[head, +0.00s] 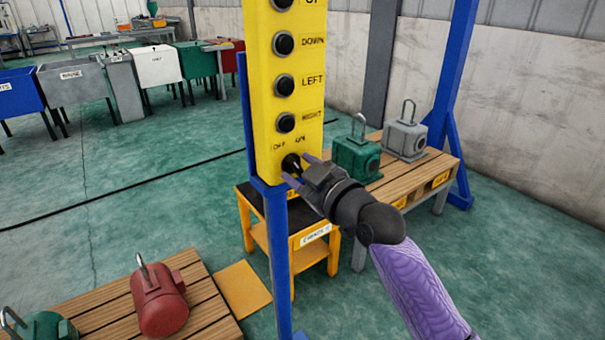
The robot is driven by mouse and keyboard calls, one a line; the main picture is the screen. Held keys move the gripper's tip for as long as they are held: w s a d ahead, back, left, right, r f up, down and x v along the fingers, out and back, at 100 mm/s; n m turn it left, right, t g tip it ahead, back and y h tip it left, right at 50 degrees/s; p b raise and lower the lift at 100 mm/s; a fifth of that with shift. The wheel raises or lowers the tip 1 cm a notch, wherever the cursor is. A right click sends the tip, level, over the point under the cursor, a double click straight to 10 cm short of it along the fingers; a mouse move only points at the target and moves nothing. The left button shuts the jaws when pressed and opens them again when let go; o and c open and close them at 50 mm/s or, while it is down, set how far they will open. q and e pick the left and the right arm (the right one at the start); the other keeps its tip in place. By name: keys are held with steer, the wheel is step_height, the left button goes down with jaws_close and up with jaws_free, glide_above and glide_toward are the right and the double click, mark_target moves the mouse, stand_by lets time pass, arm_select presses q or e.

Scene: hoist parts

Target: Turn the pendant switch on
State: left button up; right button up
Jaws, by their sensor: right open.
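The yellow pendant (261,97) stands upright on a blue post, with black round buttons beside the words UP, DOWN, LEFT and RIGHT. Its black rotary switch (291,163) sits at the bottom of the face, under small lettering that looks like OFF and ON. I cannot tell clearly which way the knob points. My right gripper (297,171) is at the switch, its purple fingers open, one on either side of the knob. I cannot tell whether they touch it. My left gripper is not in view.
The blue post (278,255) stands below the pendant. Behind it are a small yellow table (312,252) and a wooden pallet table with a green motor (357,155) and a grey motor (405,136). A red motor (158,300) lies on a pallet at front left. Green floor is open at left.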

steer(key=c, duration=0.4)
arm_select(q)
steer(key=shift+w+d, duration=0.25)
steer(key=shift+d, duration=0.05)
arm_select(e)
jaws_close()
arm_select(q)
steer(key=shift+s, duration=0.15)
